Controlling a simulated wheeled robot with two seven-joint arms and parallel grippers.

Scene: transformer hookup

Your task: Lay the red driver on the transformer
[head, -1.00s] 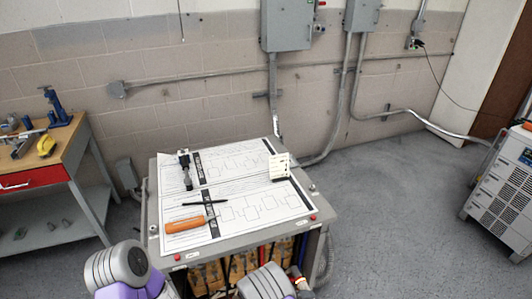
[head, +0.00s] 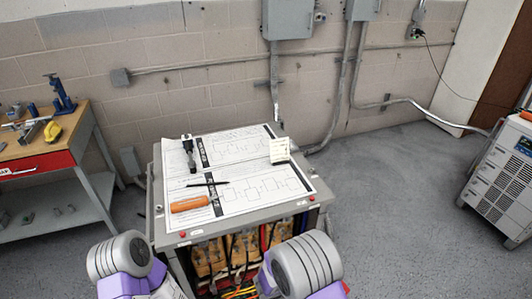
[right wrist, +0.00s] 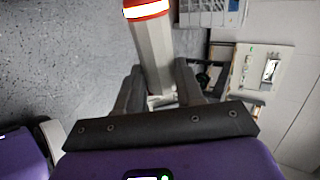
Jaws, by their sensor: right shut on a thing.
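The transformer is the grey cabinet (head: 302,205) in the middle of the head view, with printed sheets on its top and an open front. In the right wrist view my right gripper (right wrist: 160,80) is shut on a pale grey, faceted shaft-like thing with a red band (right wrist: 150,45). It sticks out past the fingers and its far end is cut off by the picture edge. I cannot tell for sure that it is the red driver. An orange-handled screwdriver (head: 189,204) lies near the transformer's front left. My left gripper is out of view.
On the transformer top are a black pen-like thing (head: 207,184), a dark tool (head: 188,148) and a cream block (head: 279,149). A workbench (head: 62,158) stands left, a grey unit (head: 497,190) right.

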